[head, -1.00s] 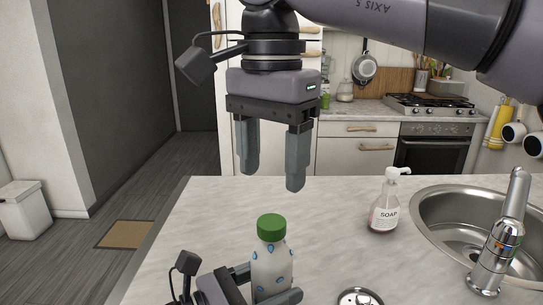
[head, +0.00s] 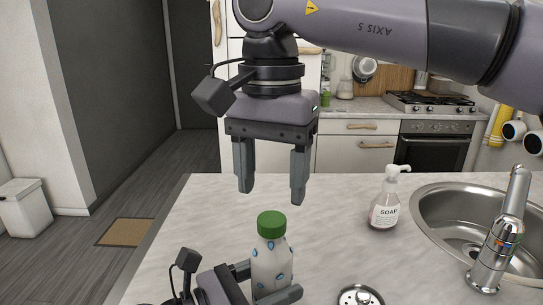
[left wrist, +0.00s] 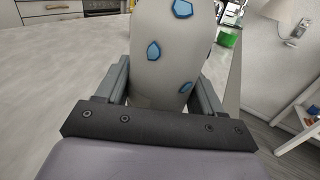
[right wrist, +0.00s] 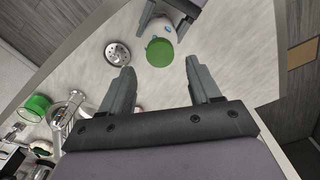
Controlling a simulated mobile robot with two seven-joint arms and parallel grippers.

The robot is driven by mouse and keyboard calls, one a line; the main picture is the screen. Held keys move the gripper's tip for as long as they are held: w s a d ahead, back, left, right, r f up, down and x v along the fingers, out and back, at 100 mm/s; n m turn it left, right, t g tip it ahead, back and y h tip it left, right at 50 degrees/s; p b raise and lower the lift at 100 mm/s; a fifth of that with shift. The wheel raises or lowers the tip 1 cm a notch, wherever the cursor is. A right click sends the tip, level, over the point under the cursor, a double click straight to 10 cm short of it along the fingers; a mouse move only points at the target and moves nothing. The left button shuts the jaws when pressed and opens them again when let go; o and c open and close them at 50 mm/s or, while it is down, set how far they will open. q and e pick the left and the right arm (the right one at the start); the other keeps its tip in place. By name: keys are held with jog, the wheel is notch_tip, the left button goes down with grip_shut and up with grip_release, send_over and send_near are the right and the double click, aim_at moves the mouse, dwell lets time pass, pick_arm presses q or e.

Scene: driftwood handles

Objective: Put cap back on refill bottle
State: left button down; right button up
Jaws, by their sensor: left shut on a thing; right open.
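The refill bottle (head: 271,266) is white with blue drop marks and stands upright at the front of the counter. The green cap (head: 271,224) sits on top of its neck; I cannot tell how tightly. My left gripper (head: 275,293) is shut around the bottle's body; the bottle also fills the left wrist view (left wrist: 172,55). My right gripper (head: 270,198) is open and empty, pointing down above the cap, clear of it. In the right wrist view, the cap (right wrist: 160,53) shows beyond the right gripper's open fingers (right wrist: 160,80).
A soap dispenser (head: 384,203) stands to the right of the bottle. A round metal strainer (head: 360,299) lies at the front, near the bottle. The sink (head: 440,215) and its faucet (head: 500,240) are at the right. The counter (head: 220,215) left of the bottle is bare.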

aim_at(272, 219)
jog(key=shift+f, duration=2.6)
jog(key=c, duration=1.1)
